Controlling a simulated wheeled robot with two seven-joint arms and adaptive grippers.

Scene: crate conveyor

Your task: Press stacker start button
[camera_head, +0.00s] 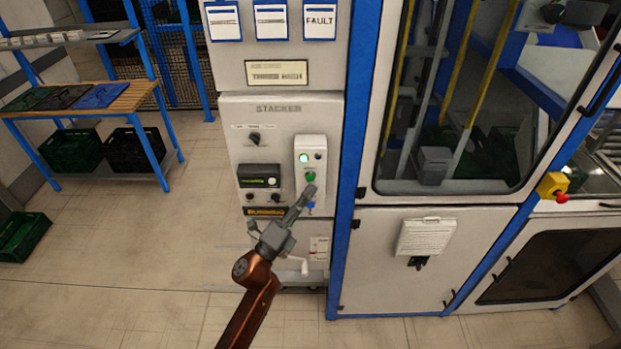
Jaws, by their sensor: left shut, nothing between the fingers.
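The stacker panel (272,113) is a light grey cabinet face marked "STACKER" in the head view. A white button box (310,144) on it carries a lit green lamp (303,157), a dark knob or lamp beside it, and a green button (310,176) below. My left gripper (308,190) is shut and empty, its fingertips pointing up at the box just below the green button. I cannot tell whether the tips touch the box. The lower part of the box, with a bit of blue, is partly hidden by the fingers. My right gripper is not in view.
A rotary switch (254,139) and a small black display unit (259,176) sit left of the box. A glass-doored machine with a blue frame (350,150) stands right. A red emergency stop (561,197) is farther right. A shelf with crates (72,150) stands left; floor between is clear.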

